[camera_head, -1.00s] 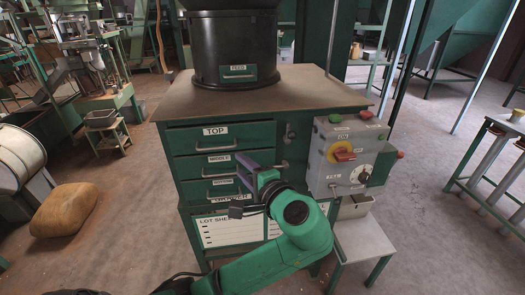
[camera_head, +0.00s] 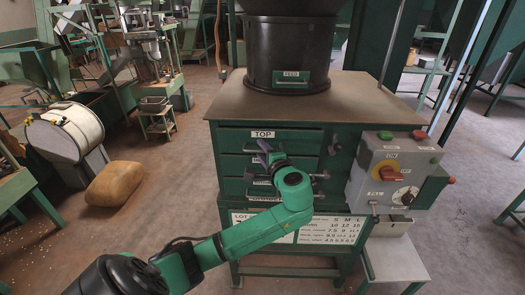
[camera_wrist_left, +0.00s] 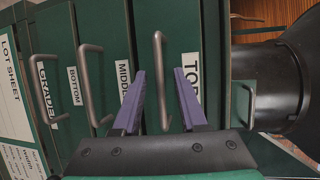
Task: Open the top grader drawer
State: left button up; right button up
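The top grader drawer (camera_head: 295,138), labelled TOP, is a green front at the top of the cabinet and looks closed. Its grey bar handle (camera_wrist_left: 163,100) shows in the left wrist view, between my purple fingers. My left gripper (camera_head: 264,152) is open in front of the upper drawers. In the left wrist view its fingertips (camera_wrist_left: 160,72) lie either side of that handle with gaps. I cannot tell how deep the handle sits between them. The middle drawer handle (camera_wrist_left: 90,90) is to the left in that view. My right gripper is not in view.
A grey control box (camera_head: 398,165) stands right of the drawers. A black hopper (camera_head: 290,50) stands on the cabinet top (camera_head: 235,103). A lot sheet (camera_head: 340,228) is below the drawers. A tan sack (camera_head: 115,183) lies on the floor at left, with clear floor beside it.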

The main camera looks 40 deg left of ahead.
pick_arm(q)
jog(key=shift+d, duration=0.1)
grip_shut()
dwell(1.2)
